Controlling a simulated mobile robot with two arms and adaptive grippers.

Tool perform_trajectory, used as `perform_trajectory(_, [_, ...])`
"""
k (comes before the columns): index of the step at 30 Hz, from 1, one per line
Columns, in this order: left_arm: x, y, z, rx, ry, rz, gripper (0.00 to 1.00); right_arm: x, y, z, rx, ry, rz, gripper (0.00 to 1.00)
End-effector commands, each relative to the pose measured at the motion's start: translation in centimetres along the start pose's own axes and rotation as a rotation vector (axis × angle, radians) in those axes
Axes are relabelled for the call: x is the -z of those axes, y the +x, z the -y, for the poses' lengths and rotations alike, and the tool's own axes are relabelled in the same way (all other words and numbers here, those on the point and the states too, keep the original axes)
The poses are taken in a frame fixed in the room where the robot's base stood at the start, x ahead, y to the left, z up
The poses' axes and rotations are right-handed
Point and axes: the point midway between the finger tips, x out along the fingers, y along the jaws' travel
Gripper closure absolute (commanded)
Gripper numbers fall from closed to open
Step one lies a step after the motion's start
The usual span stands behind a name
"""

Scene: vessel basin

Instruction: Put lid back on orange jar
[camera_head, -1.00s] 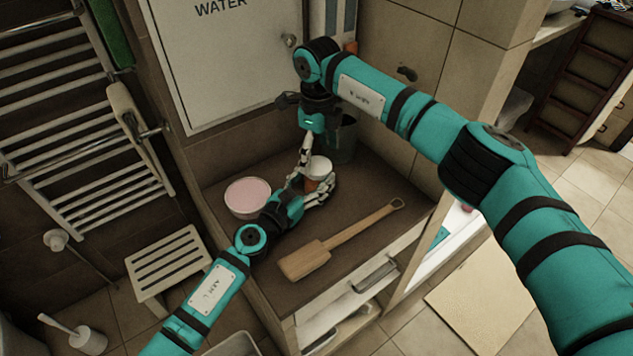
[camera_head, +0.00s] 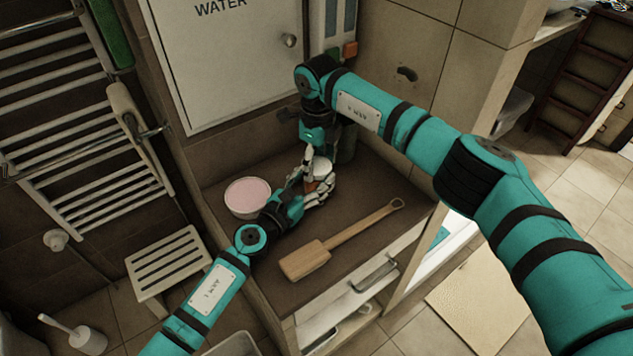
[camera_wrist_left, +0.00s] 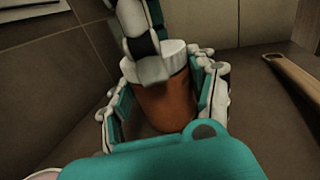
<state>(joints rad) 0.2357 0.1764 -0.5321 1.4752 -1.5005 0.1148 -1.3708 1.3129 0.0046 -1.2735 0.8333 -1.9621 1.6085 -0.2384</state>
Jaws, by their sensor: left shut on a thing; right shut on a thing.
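The orange jar (camera_wrist_left: 168,108) stands upright between the fingers of my left gripper (camera_wrist_left: 162,98), which is shut around its body. In the head view the jar (camera_head: 311,186) is mostly hidden by the white fingers of my left gripper (camera_head: 317,189). The white lid (camera_wrist_left: 178,55) is at the jar's top; it also shows in the head view (camera_head: 320,166). My right gripper (camera_head: 313,156) comes down from above and is shut on the lid's edge, with its fingers partly covering it in the wrist view (camera_wrist_left: 145,58). I cannot tell whether the lid is fully seated.
A white tub with pink contents (camera_head: 247,196) stands left of the jar on the dark countertop (camera_head: 371,179). A wooden brush (camera_head: 325,250) lies in front. The counter's right part is clear.

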Motion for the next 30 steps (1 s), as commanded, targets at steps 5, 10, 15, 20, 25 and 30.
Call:
perform_trajectory(5, [0.01, 0.0, 0.02, 0.0, 0.0, 0.0, 1.0, -0.01, -0.04, 0.04, 0.001, 0.025, 0.0, 0.79])
perform_trajectory(10, [0.01, 0.0, 0.01, 0.0, 0.0, 0.0, 1.0, -0.03, -0.08, 0.1, 0.002, 0.291, 0.001, 0.79])
perform_trajectory(15, [0.01, 0.01, -0.06, -0.002, -0.001, 0.0, 1.0, -0.1, 0.0, -0.17, -0.004, 0.552, -0.001, 0.79])
perform_trajectory(20, [0.02, 0.04, -0.14, -0.004, -0.001, 0.0, 1.0, -0.19, 0.02, -0.44, -0.008, 0.54, -0.003, 0.37])
perform_trajectory(25, [0.01, 0.03, -0.13, -0.003, 0.0, 0.0, 1.0, -0.17, 0.02, -0.38, -0.006, 0.54, -0.002, 0.15])
perform_trajectory(30, [0.0, 0.01, -0.08, -0.002, 0.0, 0.0, 1.0, -0.09, 0.02, -0.18, -0.003, 0.542, -0.001, 0.14])
